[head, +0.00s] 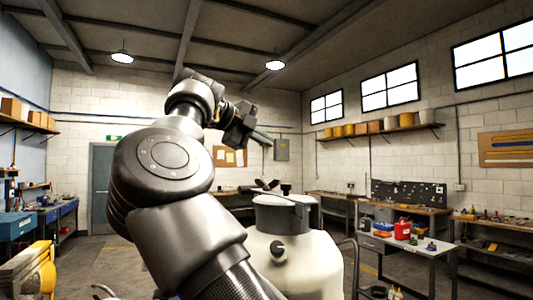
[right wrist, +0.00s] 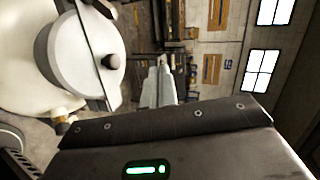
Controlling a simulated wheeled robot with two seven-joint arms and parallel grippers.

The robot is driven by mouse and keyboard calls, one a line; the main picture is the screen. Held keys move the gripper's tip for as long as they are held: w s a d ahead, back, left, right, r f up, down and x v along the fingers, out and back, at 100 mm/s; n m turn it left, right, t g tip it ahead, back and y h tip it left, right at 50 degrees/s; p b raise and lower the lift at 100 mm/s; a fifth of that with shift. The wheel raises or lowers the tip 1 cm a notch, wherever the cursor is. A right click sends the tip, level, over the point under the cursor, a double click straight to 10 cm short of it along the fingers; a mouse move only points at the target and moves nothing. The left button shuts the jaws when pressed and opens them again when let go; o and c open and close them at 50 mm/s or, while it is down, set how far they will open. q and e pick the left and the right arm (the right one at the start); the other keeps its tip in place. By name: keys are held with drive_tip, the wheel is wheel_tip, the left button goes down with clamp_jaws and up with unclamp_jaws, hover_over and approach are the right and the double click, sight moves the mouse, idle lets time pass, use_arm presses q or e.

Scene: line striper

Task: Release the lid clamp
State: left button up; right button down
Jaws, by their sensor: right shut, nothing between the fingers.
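The white striper tank (head: 300,262) stands in front of me in the head view, with a grey lid (head: 275,216) on top. In the right wrist view the lid (right wrist: 75,55) is a round grey disc at upper left. A thin bar (right wrist: 92,38) crosses it, with a black knob (right wrist: 110,62) beside it; I cannot tell for sure which part is the clamp. My right gripper (head: 264,138) is raised above the lid in the head view. Its fingers (right wrist: 160,85) are together and empty, apart from the lid. My left gripper is out of view.
My right arm covers the middle of the head view and hides part of the tank. A table with a red can (head: 402,230) stands to the right. Workbenches line the walls. The air around the raised gripper looks clear.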

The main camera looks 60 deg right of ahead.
drive_tip(key=w+n+t+y+p, duration=0.2)
drive_tip(key=t, duration=0.1)
drive_tip(key=n+t+y+b, duration=0.1)
drive_tip(key=y+b, duration=0.1)
approach(273, 186)
wheel_tip(273, 186, down, 4)
drive_tip(key=shift+s+f, duration=0.15)
drive_tip(key=d+p, duration=0.2)
drive_tip(key=d, duration=0.1)
drive_tip(key=shift+d+p, duration=0.3)
drive_tip(key=shift+d, duration=0.3)
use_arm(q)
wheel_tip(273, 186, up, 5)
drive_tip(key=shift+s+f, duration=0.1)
use_arm(e)
drive_tip(key=shift+a, duration=0.1)
